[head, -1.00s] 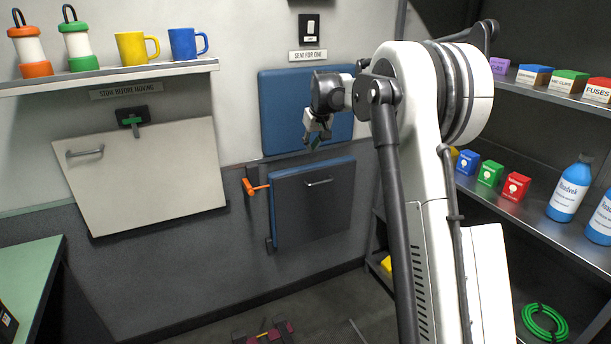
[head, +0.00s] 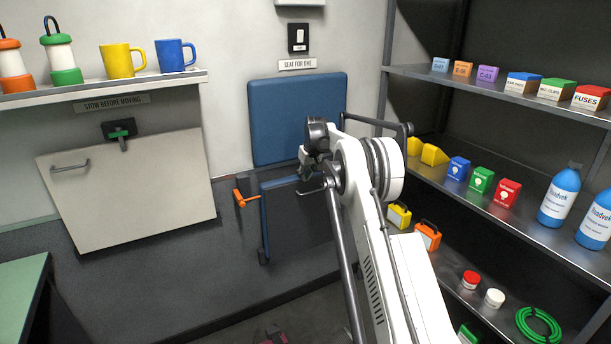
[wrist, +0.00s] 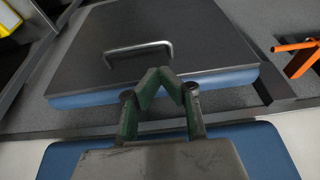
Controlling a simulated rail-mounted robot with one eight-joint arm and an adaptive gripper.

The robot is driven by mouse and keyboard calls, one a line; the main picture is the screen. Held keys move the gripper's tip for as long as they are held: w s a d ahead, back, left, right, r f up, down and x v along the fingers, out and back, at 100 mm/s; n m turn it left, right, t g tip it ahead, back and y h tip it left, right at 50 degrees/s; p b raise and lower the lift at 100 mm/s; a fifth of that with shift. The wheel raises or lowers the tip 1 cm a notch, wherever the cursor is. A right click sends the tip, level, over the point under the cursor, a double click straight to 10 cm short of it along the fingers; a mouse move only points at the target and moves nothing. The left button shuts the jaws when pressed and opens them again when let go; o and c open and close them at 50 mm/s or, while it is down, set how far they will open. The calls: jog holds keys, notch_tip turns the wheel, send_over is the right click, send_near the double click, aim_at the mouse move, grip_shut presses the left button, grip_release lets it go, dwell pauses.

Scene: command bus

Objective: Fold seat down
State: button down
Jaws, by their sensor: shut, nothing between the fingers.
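The seat (head: 285,225) stands folded up against the wall, its dark underside facing out and a blue edge showing. In the wrist view the seat (wrist: 190,60) carries a metal bar handle (wrist: 138,50). An orange latch handle (head: 243,198) is beside the seat's left edge; in the wrist view the latch (wrist: 300,55) appears at right, apart from the seat. My gripper (head: 305,172) is at the seat's top edge, shut and empty. Its green-padded fingertips (wrist: 167,82) overlap the blue edge in the wrist view, short of the handle. I cannot tell whether they touch. My arm hides the seat's right part.
A blue backrest (head: 290,115) is on the wall above the seat. A folded white panel (head: 130,190) and a shelf with mugs (head: 175,55) are at left. A stocked shelving unit (head: 500,205) stands at right. A green-topped counter (head: 20,290) is at lower left.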

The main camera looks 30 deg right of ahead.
aim_at(304, 187)
jog(key=x, duration=0.7)
jog(key=shift+s, duration=0.25)
